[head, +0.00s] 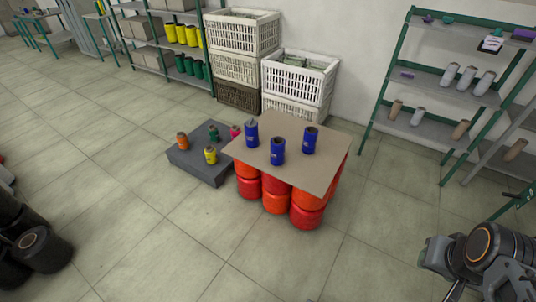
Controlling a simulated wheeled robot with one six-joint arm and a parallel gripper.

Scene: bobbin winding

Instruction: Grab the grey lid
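No grey lid can be made out for certain. The only large grey thing on the floor is a low dark grey box or slab (188,162) left of the middle. I cannot tell whether its top is a separate lid. An orange spool (182,141), a green spool (213,132), a yellow spool (210,155) and a pink spool (235,132) stand on it. Part of my arm shows at the lower right, far from the slab. My gripper itself is not in view.
A brown board (300,170) on red-orange drums (308,212) carries three blue spools (278,150), right beside the slab. White crates (298,80) are stacked behind. Shelves of spools (440,105) stand right. Black rolls (42,250) lie lower left. The front floor is clear.

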